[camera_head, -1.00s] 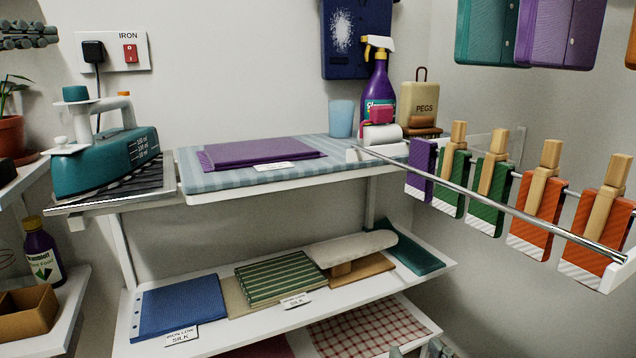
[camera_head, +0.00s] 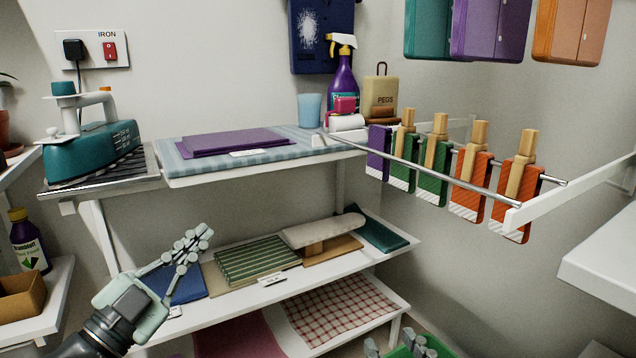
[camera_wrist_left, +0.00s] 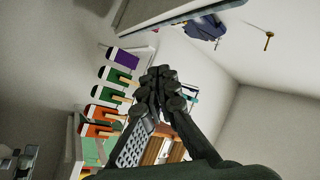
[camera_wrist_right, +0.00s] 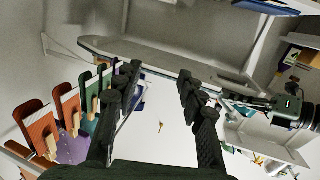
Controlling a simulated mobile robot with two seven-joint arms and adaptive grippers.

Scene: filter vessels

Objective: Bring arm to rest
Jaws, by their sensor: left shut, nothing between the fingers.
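My left gripper (camera_head: 190,247) comes in from the lower left of the head view. Its fingers are together and empty, in front of the blue folded cloth (camera_head: 189,284) on the middle shelf. The left wrist view also shows its fingertips (camera_wrist_left: 160,82) meeting. My right gripper (camera_head: 395,346) shows only in part at the bottom edge of the head view. In the right wrist view its two fingers (camera_wrist_right: 158,78) stand well apart with nothing between them.
A rail (camera_head: 440,176) with several pegged cloths juts out at right. A teal iron (camera_head: 92,150) stands on a rack at left. The shelf unit holds a green striped cloth (camera_head: 257,261) and a small ironing board (camera_head: 322,231). A white ledge (camera_head: 610,262) is at the right edge.

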